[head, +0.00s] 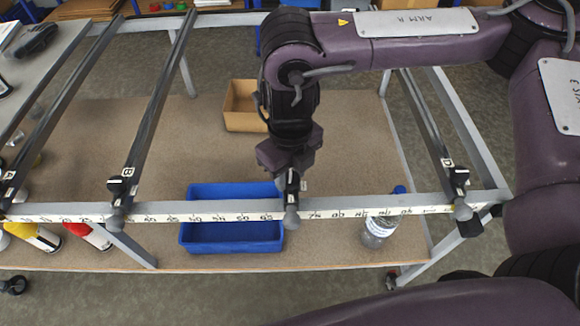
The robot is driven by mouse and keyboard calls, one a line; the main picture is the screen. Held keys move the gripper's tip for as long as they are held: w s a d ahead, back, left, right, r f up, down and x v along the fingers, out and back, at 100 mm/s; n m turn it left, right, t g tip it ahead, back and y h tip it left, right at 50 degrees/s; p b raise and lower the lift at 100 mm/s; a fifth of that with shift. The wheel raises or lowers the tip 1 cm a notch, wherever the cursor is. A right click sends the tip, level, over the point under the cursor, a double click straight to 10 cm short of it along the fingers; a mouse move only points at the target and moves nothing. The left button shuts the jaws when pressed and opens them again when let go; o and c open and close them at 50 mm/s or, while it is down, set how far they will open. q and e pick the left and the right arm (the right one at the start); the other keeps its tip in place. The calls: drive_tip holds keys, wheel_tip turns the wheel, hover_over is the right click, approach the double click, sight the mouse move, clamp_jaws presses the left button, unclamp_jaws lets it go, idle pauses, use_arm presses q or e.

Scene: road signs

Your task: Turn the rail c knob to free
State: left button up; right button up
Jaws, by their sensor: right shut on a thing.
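My right gripper (290,183) comes down from above at the middle of the front rail and is shut on the rail C knob, which it mostly hides. The grey rounded end of rail C (291,218) shows just below the fingers, at the front rail. The rest of rail C is hidden behind my right arm. I cannot tell which way the knob is turned. My left gripper is out of view.
Rails A (40,135), B (155,110) and D (428,125) run back from the front rail with its number scale (200,215). Below are a blue bin (232,232), a cardboard box (240,118), a clear bottle (378,232) and, at left, yellow and red bottles.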

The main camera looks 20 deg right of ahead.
sight(291, 178)
drive_tip(key=shift+n, duration=0.5)
idle(0.3)
drive_tip(key=o, duration=1)
drive_tip(key=shift+r+p, duration=0.3)
drive_tip(key=shift+r, duration=3.6)
drive_tip(key=shift+s, duration=0.1)
